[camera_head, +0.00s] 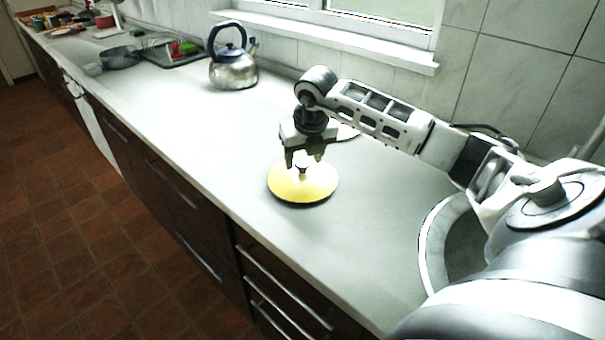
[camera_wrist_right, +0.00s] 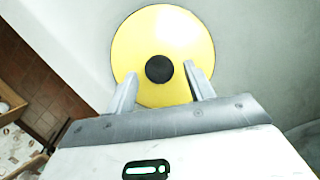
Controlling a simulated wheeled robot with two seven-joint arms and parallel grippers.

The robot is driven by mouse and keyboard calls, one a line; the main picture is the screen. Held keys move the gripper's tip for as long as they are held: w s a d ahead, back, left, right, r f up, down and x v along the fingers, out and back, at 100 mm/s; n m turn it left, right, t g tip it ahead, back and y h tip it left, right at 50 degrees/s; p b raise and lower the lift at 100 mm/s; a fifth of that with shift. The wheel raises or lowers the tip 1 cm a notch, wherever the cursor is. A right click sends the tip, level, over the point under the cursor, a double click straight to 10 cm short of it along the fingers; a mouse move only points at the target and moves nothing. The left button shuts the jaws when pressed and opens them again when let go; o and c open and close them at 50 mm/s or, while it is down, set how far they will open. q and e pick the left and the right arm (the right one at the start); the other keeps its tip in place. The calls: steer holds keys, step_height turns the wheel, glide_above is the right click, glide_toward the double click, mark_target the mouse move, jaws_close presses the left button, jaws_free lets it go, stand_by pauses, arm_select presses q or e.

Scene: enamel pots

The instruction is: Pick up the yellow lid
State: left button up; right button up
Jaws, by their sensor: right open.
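The yellow lid (camera_head: 316,187) lies on the pale counter in the head view, with its small knob in the middle. In the right wrist view the yellow lid (camera_wrist_right: 180,42) is a round disc with a dark round knob (camera_wrist_right: 159,69) at its centre. My right gripper (camera_head: 303,163) is open above the lid, with its fingertips at either side of the knob. In the right wrist view the open fingers (camera_wrist_right: 159,76) lie left and right of the knob, with gaps on both sides. I cannot tell how far the tips are above the lid. My left gripper is not in view.
A metal kettle (camera_head: 233,70) with a dark handle stands behind on the left. A round sink (camera_head: 432,245) is at the right under my arm. A grey pot (camera_head: 120,58) and a dish tray (camera_head: 178,55) are farther left. The counter around the lid is mostly clear.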

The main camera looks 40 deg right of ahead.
steer(key=shift+x, duration=0.9)
steer(key=c, duration=0.9)
steer(key=shift+r, duration=0.1)
steer(key=shift+r, duration=0.1)
